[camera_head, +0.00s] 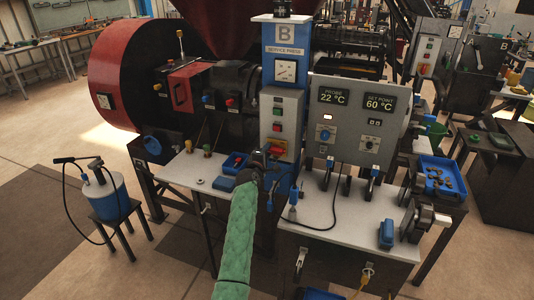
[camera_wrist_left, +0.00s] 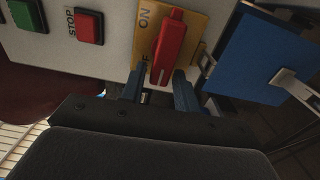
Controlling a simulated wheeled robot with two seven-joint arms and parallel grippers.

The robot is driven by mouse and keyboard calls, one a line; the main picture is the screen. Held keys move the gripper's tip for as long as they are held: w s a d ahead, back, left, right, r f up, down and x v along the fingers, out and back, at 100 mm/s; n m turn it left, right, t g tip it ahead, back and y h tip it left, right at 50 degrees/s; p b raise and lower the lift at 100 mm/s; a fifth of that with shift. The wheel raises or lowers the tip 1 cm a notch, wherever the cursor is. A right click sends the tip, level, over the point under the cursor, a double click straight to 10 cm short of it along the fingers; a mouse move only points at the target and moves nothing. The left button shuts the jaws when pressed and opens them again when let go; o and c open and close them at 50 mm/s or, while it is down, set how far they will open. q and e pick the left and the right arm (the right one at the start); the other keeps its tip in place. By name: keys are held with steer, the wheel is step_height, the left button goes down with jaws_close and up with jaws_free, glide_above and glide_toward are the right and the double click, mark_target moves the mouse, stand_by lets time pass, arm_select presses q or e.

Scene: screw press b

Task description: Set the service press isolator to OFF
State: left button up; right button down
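The service press isolator is a red handle (camera_head: 276,151) on a yellow plate, low on the grey control column under the service press sign. In the left wrist view the red handle (camera_wrist_left: 168,45) lies lengthwise up and down the picture on the yellow plate (camera_wrist_left: 197,28). An ON label is beside it at the left; no OFF label is readable. My left gripper (camera_head: 266,162) is at the isolator. In the wrist view its two fingers (camera_wrist_left: 159,90) are apart, one on each side of the handle's near end, with gaps visible. My right gripper is not in view.
Green (camera_wrist_left: 28,15) and red STOP (camera_wrist_left: 89,27) buttons sit close beside the isolator. A blue panel (camera_wrist_left: 262,55) is close on the other side. The grey probe panel (camera_head: 355,125) stands right of the column.

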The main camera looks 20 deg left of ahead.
arm_select(q)
steer(key=shift+o, duration=0.6)
steer(key=s+b, duration=0.2)
steer(key=s, duration=0.5)
steer(key=shift+s+a, duration=0.15)
steer(key=shift+s, duration=0.25)
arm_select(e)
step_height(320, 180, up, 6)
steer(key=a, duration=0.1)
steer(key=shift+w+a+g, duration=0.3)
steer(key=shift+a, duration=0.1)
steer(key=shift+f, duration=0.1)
